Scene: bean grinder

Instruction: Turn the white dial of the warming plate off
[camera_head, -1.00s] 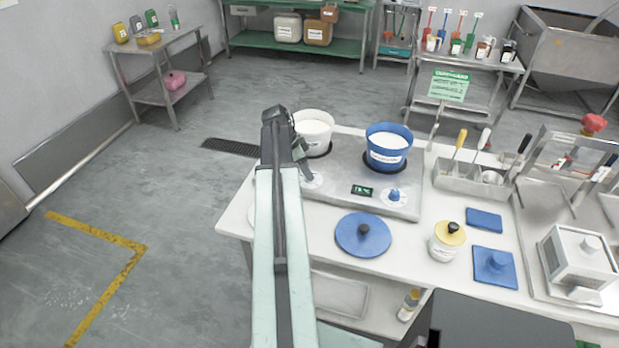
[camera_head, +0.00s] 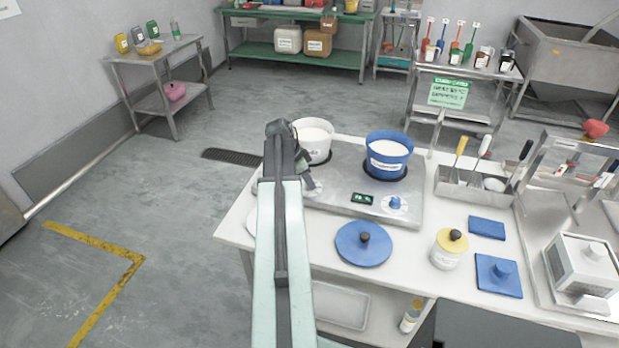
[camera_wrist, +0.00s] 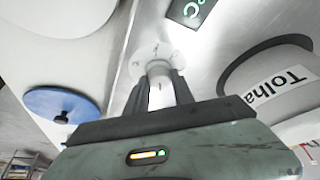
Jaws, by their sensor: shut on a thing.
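The warming plate (camera_head: 345,205) is a steel slab on the white table, with a green-lit display (camera_head: 362,198). The white dial (camera_wrist: 158,70) is at the plate's left front, a white knob on a round white scale. In the head view the dial (camera_head: 314,187) is partly hidden by my arm. My gripper (camera_wrist: 158,88) has one dark finger on each side of the knob and is shut on it. In the head view my gripper (camera_head: 306,178) is mostly hidden by the wrist. The dial's exact setting is too small to read.
A white pot (camera_head: 313,145) stands behind the white dial, close to my gripper. A blue pot (camera_head: 389,158) and a blue dial (camera_head: 395,203) are on the plate's right. A blue lid (camera_head: 350,252) lies in front. A tool bin (camera_head: 460,189) stands right.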

